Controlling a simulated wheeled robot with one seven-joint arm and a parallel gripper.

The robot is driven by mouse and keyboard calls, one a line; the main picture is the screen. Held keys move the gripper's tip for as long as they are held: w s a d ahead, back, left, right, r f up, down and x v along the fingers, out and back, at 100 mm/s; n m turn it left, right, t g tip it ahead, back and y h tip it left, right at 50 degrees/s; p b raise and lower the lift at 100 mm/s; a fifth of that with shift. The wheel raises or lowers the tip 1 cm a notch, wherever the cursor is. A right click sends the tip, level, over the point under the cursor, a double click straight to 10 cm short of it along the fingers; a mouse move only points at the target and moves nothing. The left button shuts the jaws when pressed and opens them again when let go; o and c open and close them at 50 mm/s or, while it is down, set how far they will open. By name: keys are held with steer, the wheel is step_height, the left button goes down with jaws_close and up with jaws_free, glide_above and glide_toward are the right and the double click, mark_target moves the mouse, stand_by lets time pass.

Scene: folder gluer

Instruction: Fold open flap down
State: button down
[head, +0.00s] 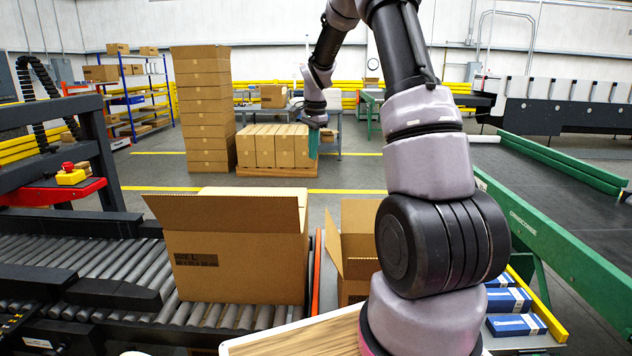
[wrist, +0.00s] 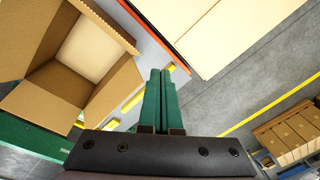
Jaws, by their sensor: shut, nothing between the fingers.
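A large brown carton (head: 238,262) sits on the roller conveyor. Its near flap (head: 222,213) stands open, tilted up and outward toward the head camera. A strip of the carton's pale top (head: 250,191) shows behind the flap. My gripper (head: 313,145), with green fingers, is in the air beyond the carton, above its far right side in the picture. In the wrist view the gripper (wrist: 167,75) is shut and empty, its fingers side by side. Pale panels at the upper right there appear to be the carton's top (wrist: 215,30); the open flap cannot be made out there.
A second carton (head: 357,250), open and empty, stands right of the conveyor; it also shows in the wrist view (wrist: 45,100). An orange rail (head: 317,275) runs between them. Stacked cartons (head: 204,110) and a loaded pallet (head: 275,172) stand behind. A green-framed conveyor (head: 570,240) is right.

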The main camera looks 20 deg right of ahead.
steer(key=w+d+f+m+g, duration=0.1)
steer(key=w+f, duration=0.1)
steer(key=f, duration=1.2)
steer(key=w+d+f+m, duration=0.2)
steer(key=w+f, duration=0.1)
steer(key=f, duration=1.1)
steer(key=w+a, duration=0.4)
steer(key=a, duration=0.6)
steer(key=w+a, duration=0.4)
steer(key=a, duration=0.6)
steer(key=w+a, duration=0.4)
steer(key=a, duration=0.6)
steer(key=shift+w+a+r, duration=0.15)
steer(key=shift+s+d, duration=0.25)
steer(key=shift+d, duration=0.35)
steer(key=shift+s+d, duration=0.3)
steer(key=shift+d, duration=0.35)
steer(key=shift+s+d, duration=0.25)
steer(key=shift+d, duration=0.35)
step_height(320, 180, up, 10)
steer(key=shift+r, duration=0.25)
